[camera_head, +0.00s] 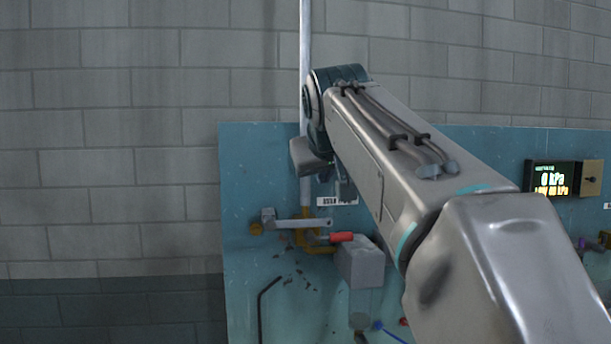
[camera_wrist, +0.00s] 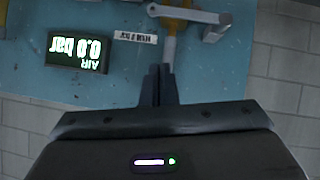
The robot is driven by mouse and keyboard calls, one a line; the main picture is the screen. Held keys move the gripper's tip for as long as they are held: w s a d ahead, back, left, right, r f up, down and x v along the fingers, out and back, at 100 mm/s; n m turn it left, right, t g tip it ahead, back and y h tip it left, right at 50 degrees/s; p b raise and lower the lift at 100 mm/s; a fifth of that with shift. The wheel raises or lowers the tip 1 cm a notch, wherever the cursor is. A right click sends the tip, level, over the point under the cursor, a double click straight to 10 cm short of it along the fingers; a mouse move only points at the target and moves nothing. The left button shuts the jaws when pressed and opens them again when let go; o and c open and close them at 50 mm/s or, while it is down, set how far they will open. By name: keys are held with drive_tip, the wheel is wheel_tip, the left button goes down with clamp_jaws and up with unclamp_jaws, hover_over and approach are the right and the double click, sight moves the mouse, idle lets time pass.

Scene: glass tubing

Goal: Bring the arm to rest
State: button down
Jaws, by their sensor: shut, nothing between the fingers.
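My arm reaches from the lower right of the head view up to the pipe at the teal panel. My gripper (camera_head: 343,188) hangs from its end, partly hidden by the arm, in front of the panel above a white label. In the wrist view my gripper (camera_wrist: 160,72) has its two dark fingers together, with nothing between them. The fingertips appear close to a grey pipe (camera_wrist: 170,45) with a yellow fitting (camera_wrist: 175,22); I cannot tell whether they touch it.
The teal panel (camera_head: 250,180) stands against a block wall. It carries a grey lever (camera_head: 300,223), a red handle (camera_head: 341,237), a grey block (camera_head: 360,262) and a pressure display (camera_head: 554,178). An air display (camera_wrist: 78,50) reads 0.0 bar, upside down. The space left of the panel is clear.

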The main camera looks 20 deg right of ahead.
drive_tip(key=s+a+f+g+y, duration=0.1)
drive_tip(key=s+f, duration=0.5)
drive_tip(key=f, duration=0.7)
drive_tip(key=s+a+f+g+y, duration=0.1)
drive_tip(key=s+a+f+g, duration=0.3)
drive_tip(key=f, duration=1)
drive_tip(key=s+a+f+g+y, duration=0.1)
drive_tip(key=s+a+f, duration=0.4)
drive_tip(key=s+f, duration=0.5)
wheel_tip(320, 180, down, 4)
drive_tip(key=shift+a+f+n+g+y, duration=0.15)
drive_tip(key=shift+a+n+g+y, duration=0.2)
drive_tip(key=shift+g, duration=0.55)
drive_tip(key=shift+d, duration=0.15)
